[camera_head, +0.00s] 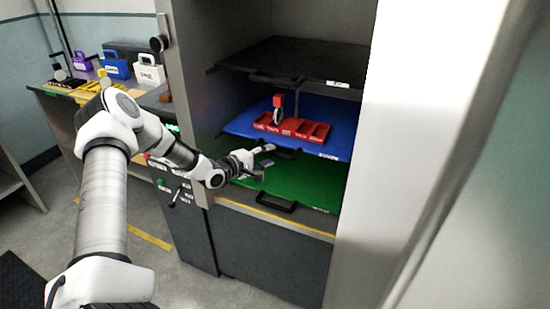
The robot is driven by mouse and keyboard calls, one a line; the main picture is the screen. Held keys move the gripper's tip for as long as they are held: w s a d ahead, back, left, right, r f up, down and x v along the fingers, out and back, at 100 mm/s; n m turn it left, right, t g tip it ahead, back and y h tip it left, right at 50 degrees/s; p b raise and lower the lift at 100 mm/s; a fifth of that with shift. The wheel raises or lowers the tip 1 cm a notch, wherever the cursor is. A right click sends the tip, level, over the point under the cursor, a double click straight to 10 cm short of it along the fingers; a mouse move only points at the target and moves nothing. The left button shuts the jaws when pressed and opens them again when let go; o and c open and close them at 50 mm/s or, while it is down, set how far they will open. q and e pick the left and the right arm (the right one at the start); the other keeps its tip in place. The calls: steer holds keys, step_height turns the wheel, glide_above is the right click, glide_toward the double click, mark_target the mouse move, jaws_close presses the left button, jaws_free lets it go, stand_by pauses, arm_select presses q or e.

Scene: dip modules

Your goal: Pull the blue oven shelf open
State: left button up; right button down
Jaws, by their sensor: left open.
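The blue oven shelf (335,116) is the middle one of three shelves in the open oven. A black handle (286,154) is at its front edge. On it stands a red tray (311,130) with compartments, with a red-and-dark upright object (278,108) at its left part. My left gripper (268,157) is open and empty, in front of the blue shelf's front edge, close to the left end of the handle. I cannot tell whether it touches the handle. My right gripper is not in view.
A black shelf (300,62) lies above and a green shelf (310,182) with a black handle (277,203) below. A grey oven wall (190,70) stands left, a white panel (400,120) right. A side bench at left holds purple, blue and white boxes (149,69).

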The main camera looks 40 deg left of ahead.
arm_select(q)
steer(key=shift+x, duration=0.85)
steer(key=shift+w+d+r, duration=0.1)
steer(key=shift+w+d, duration=0.15)
steer(key=shift+w, duration=0.2)
jaws_close()
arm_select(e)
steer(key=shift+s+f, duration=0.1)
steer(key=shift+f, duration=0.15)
